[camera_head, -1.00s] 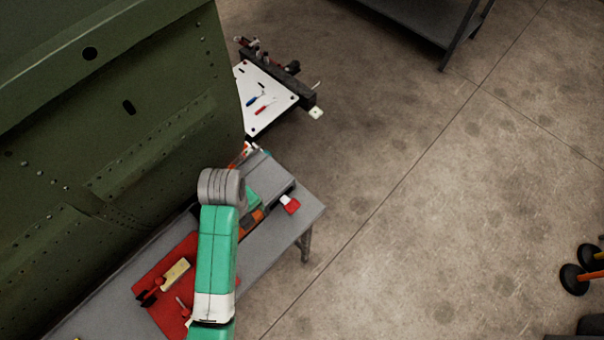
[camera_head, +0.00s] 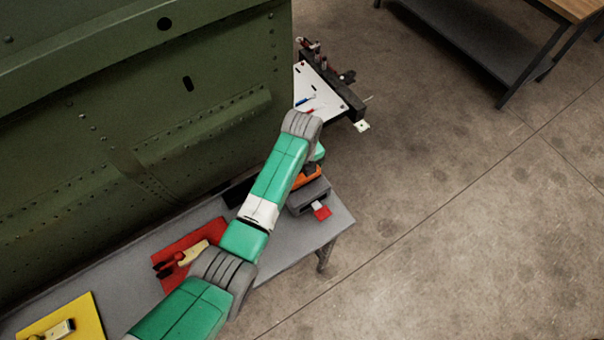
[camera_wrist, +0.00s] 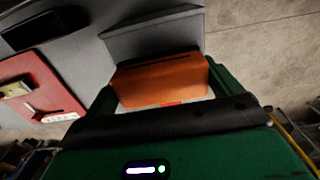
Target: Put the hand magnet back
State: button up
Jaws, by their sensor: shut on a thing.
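An orange block, which looks like the hand magnet (camera_wrist: 160,78), sits between the green fingers of my gripper (camera_wrist: 160,98) in the wrist view. My gripper is shut on it. In the head view the orange block (camera_head: 304,179) shows partly behind my arm, above a grey box-like holder (camera_head: 308,197) at the table's right end. In the wrist view the grey holder (camera_wrist: 150,38) is just beyond the block. I cannot tell whether block and holder touch. My gripper is mostly hidden behind my arm in the head view.
The grey table (camera_head: 290,240) runs along the green fuselage panel (camera_head: 130,110). A red mat (camera_head: 184,247) with tools and a yellow mat (camera_head: 88,312) lie to the left. A red-and-white item (camera_head: 322,211) is by the holder. A white tool board (camera_head: 325,95) stands beyond.

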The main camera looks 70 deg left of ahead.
jog(key=shift+f, duration=0.65)
jog(key=shift+s, duration=0.1)
jog(key=shift+f, duration=0.15)
jog(key=o, duration=0.7)
jog(key=shift+o, duration=0.2)
notch_tip(320, 180, up, 12)
jog(key=shift+r+p, duration=0.15)
jog(key=shift+p, duration=0.4)
